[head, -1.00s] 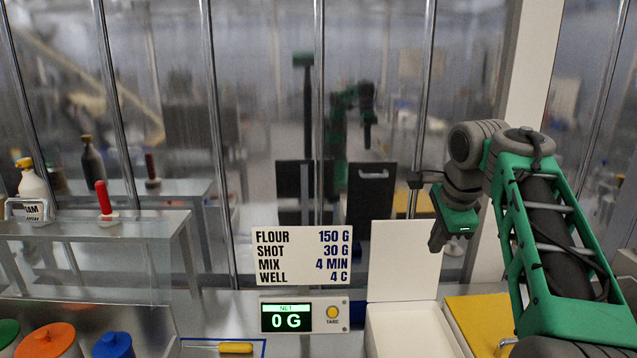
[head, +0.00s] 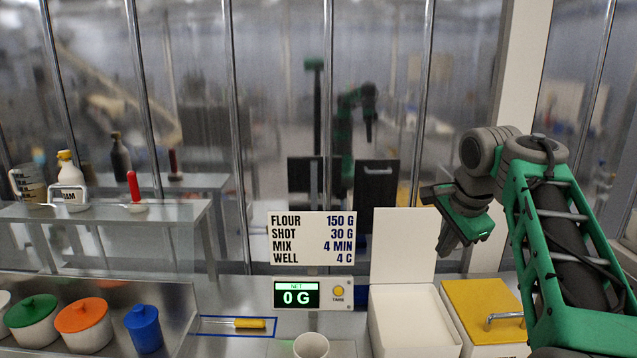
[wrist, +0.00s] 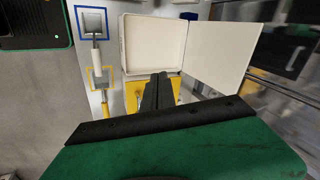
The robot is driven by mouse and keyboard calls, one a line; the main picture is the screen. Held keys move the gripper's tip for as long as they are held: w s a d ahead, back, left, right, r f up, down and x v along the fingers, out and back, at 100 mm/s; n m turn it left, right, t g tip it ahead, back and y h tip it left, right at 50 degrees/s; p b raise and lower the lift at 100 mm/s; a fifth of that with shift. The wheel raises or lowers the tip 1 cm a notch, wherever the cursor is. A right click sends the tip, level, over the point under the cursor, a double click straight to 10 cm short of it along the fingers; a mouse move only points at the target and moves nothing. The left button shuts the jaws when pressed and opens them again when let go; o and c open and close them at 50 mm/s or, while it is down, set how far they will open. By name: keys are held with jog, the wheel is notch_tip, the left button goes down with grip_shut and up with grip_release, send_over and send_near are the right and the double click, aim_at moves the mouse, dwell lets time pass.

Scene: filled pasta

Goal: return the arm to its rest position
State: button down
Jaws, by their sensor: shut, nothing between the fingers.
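My gripper (head: 452,244) is raised at the right of the head view, at the end of my green and grey arm. Its fingers point down and are shut with nothing between them. It hangs in the air above and behind the yellow lid (head: 484,308), apart from everything. In the wrist view the closed dark fingers (wrist: 157,92) show in the middle, over the yellow lid and the near edge of the open white box (wrist: 152,45).
The white box with its raised lid (head: 403,248) stands left of the yellow lid. The scale (head: 313,293) reads 0 G under a recipe sign (head: 311,238). A yellow-handled tool (head: 249,324) lies in a blue outline. Lidded pots (head: 84,325) stand at left, below a shelf (head: 100,213).

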jog(key=s+d+f+n+g, duration=0.1)
jog(key=s+f+n, duration=0.1)
jog(key=f+n, duration=0.5)
jog(key=s+f+n, duration=0.3)
jog(key=f+n, duration=0.1)
jog(key=f, duration=0.5)
jog(key=s+a+f+n+g, duration=0.1)
jog(key=s+a+f, duration=0.25)
jog(key=s, duration=0.35)
jog(key=s+a+f+n, duration=0.1)
jog(key=s+a+f, duration=0.1)
jog(key=s+f, duration=0.35)
jog(key=s+a+r+n+t, duration=0.1)
jog(key=s+a+r, duration=0.2)
jog(key=a+r, duration=0.2)
jog(key=shift+s+a+r+n+t, duration=0.2)
jog(key=shift+a+r+n+t, duration=0.1)
jog(key=shift+a+r+t, duration=0.1)
